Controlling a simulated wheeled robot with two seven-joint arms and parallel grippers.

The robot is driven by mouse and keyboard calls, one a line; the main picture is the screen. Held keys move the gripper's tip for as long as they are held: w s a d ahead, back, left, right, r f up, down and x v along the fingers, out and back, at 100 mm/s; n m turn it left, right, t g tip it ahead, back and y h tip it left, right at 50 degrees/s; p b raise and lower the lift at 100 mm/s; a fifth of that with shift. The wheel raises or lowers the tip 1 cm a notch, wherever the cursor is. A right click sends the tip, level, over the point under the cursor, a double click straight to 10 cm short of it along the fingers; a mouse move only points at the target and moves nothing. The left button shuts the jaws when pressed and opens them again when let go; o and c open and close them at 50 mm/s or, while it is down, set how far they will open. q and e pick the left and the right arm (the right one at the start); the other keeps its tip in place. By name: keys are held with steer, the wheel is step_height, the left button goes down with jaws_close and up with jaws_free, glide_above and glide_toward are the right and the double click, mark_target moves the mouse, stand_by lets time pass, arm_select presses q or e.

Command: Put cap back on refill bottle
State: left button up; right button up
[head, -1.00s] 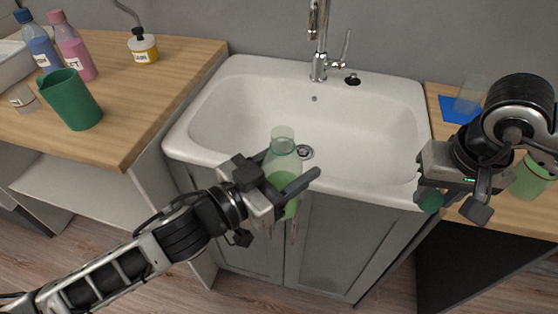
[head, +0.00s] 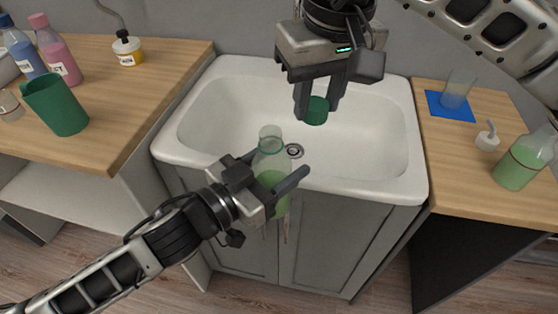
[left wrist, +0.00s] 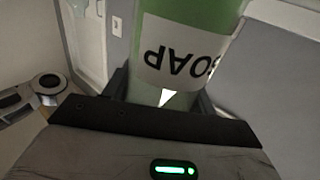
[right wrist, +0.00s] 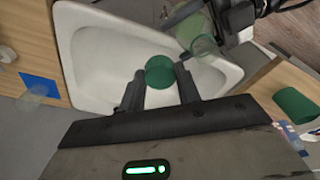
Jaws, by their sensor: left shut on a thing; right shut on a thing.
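The refill bottle (head: 271,165) is clear with green liquid and an open neck. My left gripper (head: 273,181) is shut around its body and holds it roughly upright in front of the sink. In the left wrist view, the bottle (left wrist: 185,45) shows a white label reading SOAP, upside down. My right gripper (head: 318,103) is shut on the dark green cap (head: 316,112), above the sink basin, up and right of the bottle's neck. In the right wrist view, the cap (right wrist: 160,71) sits between the fingertips, apart from the bottle (right wrist: 196,36).
The white sink (head: 385,150) lies between two wooden counters. A green cup (head: 56,105), pink bottle (head: 58,52), blue bottle (head: 22,48) and yellow-labelled pump bottle (head: 127,48) stand left. A glass (head: 457,90) on a blue mat (head: 434,101), a pump head (head: 487,137) and a green-filled bottle (head: 520,165) are right.

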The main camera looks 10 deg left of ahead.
mark_target(272, 133)
steer(key=s+a+r, duration=0.1)
steer(key=a, duration=0.1)
steer(key=s+a+r+n, duration=0.1)
steer(key=a+r, duration=0.1)
steer(key=a+r+n, duration=0.1)
steer(key=a, duration=0.1)
steer(key=shift+s+r, duration=0.15)
steer(key=shift+s, duration=0.25)
steer(key=shift+d, duration=0.1)
steer(key=shift+f, duration=2)
steer(key=shift+s+d, duration=0.1)
steer(key=shift+f, duration=0.85)
steer(key=shift+f, duration=0.55)
